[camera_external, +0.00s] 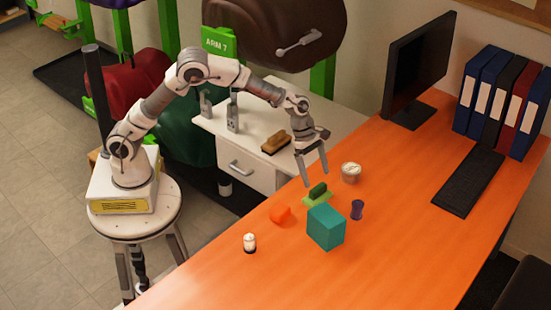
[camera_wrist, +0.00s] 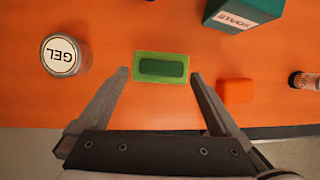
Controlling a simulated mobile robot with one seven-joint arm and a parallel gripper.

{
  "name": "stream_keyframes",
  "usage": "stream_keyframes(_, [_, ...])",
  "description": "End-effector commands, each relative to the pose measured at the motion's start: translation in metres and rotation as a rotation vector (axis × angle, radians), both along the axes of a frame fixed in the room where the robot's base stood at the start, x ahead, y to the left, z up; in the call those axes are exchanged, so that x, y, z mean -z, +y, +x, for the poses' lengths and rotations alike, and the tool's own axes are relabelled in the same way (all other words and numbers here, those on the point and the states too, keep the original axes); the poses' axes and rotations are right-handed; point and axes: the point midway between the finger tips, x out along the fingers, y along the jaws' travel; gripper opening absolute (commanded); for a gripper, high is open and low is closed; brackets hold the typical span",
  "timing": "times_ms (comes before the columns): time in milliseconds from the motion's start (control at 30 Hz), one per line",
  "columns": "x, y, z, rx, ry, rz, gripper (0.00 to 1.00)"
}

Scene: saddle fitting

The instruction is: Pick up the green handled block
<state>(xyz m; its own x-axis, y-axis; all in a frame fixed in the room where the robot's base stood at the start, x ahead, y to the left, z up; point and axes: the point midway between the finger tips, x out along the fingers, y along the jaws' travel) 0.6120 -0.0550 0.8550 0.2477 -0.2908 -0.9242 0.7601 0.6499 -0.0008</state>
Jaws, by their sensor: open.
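The green handled block (camera_external: 317,196) lies on the orange desk, a light green base with a dark green handle on top. It also shows in the wrist view (camera_wrist: 161,67), just beyond and between the fingertips. My gripper (camera_external: 315,182) is open and empty, pointing down above the block in the external view. In the wrist view my gripper (camera_wrist: 159,73) has one finger on each side of the block's near end, with gaps on both sides. I cannot tell the exact height above it.
On the orange desk (camera_external: 400,240), a teal box (camera_external: 326,227) stands close to the block. An orange block (camera_external: 280,214), a gel jar (camera_external: 351,172), a purple spool-shaped thing (camera_external: 357,210) and a small white bottle (camera_external: 250,243) are around it. The desk's front is clear.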

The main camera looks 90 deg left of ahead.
Motion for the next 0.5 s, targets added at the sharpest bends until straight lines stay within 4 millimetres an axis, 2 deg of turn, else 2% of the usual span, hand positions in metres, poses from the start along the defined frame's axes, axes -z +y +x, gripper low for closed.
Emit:
stream_keyframes(167, [0.009,-0.003,0.001,0.0,-0.001,-0.001,1.0])
stream_keyframes(400, [0.043,-0.012,0.006,0.001,0.001,0.0,1.0])
stream_keyframes(500, [0.051,-0.015,0.01,0.001,-0.001,-0.001,1.0])
